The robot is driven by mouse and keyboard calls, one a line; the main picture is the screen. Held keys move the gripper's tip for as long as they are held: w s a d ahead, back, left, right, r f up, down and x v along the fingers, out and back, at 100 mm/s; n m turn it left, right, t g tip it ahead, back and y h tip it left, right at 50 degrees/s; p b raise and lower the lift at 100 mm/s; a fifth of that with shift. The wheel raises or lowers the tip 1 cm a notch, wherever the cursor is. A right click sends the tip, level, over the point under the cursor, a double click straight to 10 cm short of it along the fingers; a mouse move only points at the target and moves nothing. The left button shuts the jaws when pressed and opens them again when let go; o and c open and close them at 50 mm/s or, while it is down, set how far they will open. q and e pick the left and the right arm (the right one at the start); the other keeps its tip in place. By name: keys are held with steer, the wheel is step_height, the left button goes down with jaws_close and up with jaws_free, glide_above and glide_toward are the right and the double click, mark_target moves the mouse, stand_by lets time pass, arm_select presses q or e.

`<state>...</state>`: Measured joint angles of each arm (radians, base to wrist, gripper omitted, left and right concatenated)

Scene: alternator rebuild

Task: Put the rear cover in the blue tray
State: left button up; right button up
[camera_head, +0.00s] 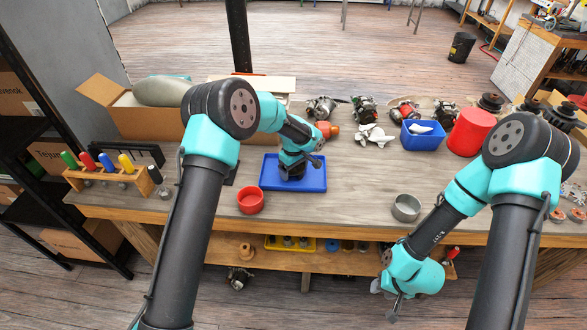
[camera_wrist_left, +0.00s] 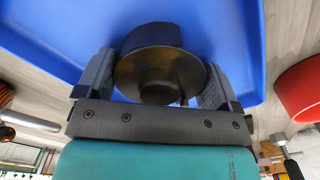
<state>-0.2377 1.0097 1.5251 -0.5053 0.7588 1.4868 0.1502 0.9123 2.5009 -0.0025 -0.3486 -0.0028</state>
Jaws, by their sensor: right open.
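The blue tray (camera_head: 315,183) lies on the bench, and its blue surface fills the top of the left wrist view (camera_wrist_left: 60,30). My left gripper (camera_head: 291,170) is over the tray, pointing down. In the left wrist view its fingers (camera_wrist_left: 160,82) are on both sides of a dark round part with a brassy face and a central boss, which looks like the rear cover (camera_wrist_left: 158,68). The fingers appear shut on it. Whether the cover touches the tray floor is hard to tell. My right gripper (camera_head: 388,294) is open and empty in front of the bench edge, low down.
A red round dish (camera_head: 250,200) stands just left of the tray's front, and a grey metal cup (camera_head: 406,207) to the right. A blue bin (camera_head: 423,135), a red cylinder (camera_head: 472,132), a screwdriver rack (camera_head: 105,178) and several alternator parts sit around. The bench between tray and cup is clear.

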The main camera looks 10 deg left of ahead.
arm_select(q)
steer(key=shift+o, duration=1)
steer(key=shift+r, duration=0.15)
step_height(320, 180, up, 12)
stand_by(0.3)
